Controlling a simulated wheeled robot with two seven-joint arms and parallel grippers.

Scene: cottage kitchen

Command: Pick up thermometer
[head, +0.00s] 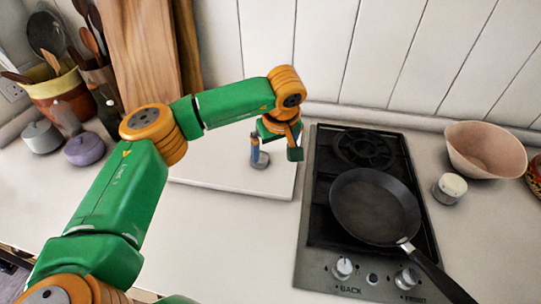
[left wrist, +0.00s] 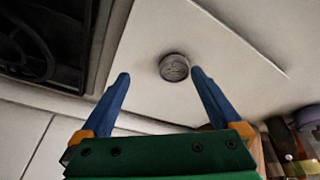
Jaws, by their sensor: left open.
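A small round grey disc-like object (head: 261,161), which looks like the thermometer, lies on the white board (head: 225,183) left of the stove. In the left wrist view it shows as a short grey cylinder with a round face (left wrist: 174,67). My left gripper (head: 256,157) is above the board, close to the thermometer. Its two blue fingers (left wrist: 160,75) are apart with nothing between them. The thermometer appears just beyond the fingertips, nearer the right finger in the wrist view. Whether a finger touches it is unclear. My right gripper is not in view.
A stove (head: 318,215) with a black pan (head: 375,207) stands right of the board. A pink bowl (head: 485,148) and a small lidded jar (head: 449,188) are further right. Small lidded pots (head: 84,149) and a utensil pot (head: 62,95) stand at left. The counter in front is clear.

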